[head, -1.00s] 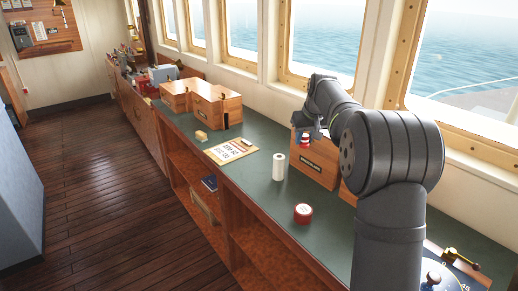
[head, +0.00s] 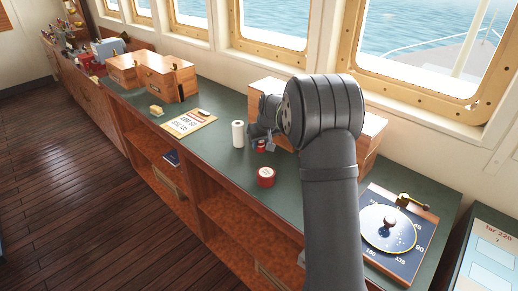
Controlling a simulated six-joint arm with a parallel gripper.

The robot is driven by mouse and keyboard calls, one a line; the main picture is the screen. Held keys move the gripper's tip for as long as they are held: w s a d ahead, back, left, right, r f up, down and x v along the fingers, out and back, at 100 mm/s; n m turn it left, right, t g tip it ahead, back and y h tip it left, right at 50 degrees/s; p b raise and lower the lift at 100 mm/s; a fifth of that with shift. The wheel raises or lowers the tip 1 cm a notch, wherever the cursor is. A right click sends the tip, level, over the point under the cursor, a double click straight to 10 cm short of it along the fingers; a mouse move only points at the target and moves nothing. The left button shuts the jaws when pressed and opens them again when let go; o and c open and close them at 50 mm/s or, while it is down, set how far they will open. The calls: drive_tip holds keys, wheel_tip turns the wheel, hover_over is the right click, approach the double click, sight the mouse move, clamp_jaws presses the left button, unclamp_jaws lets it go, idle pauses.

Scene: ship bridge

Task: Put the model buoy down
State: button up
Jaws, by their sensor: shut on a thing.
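The model buoy (head: 261,146) is small and shows red with some pale colour below my gripper (head: 262,136). My gripper is shut on it, and the fingers and arm hide most of it. The buoy is low over the green countertop (head: 213,165), just right of a white cylinder. I cannot tell whether its base touches the counter.
The white cylinder (head: 238,134) stands close left of my gripper, and a red round tin (head: 266,177) lies in front. Wooden boxes (head: 372,128) stand behind. A dial instrument (head: 388,229) is at right.

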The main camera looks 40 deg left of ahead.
sight(261, 150)
drive_tip(key=shift+f, duration=1.65)
drive_tip(key=shift+f, duration=0.2)
drive_tip(key=o, duration=0.9)
drive_tip(key=shift+o, duration=0.2)
drive_tip(key=shift+r, duration=0.15)
drive_tip(key=v, duration=1.2)
